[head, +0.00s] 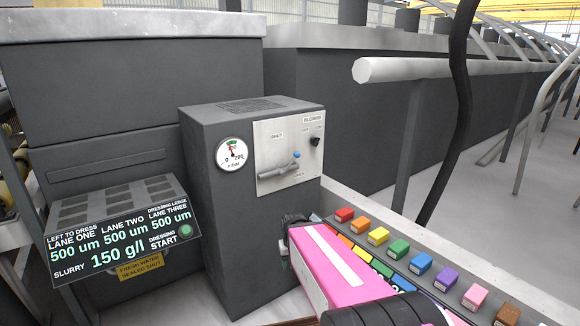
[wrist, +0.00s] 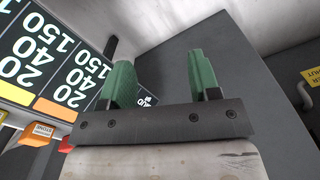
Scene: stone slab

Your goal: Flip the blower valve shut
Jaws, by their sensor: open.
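The blower panel (head: 275,133) is a pale plate on the front of a dark grey cabinet (head: 217,200). The SHUT label (head: 277,136) is at the upper left. My gripper (wrist: 163,80) is open and empty, with two green fingers apart in the wrist view. In the head view my gripper (head: 284,250) is below the panel, apart from the lever and partly hidden by my pink arm.
A row of coloured blocks (head: 399,249) lines a ledge at right. A lit display (head: 120,240) stands at left. A black hose (head: 459,100) hangs at right. The space before the panel is clear.

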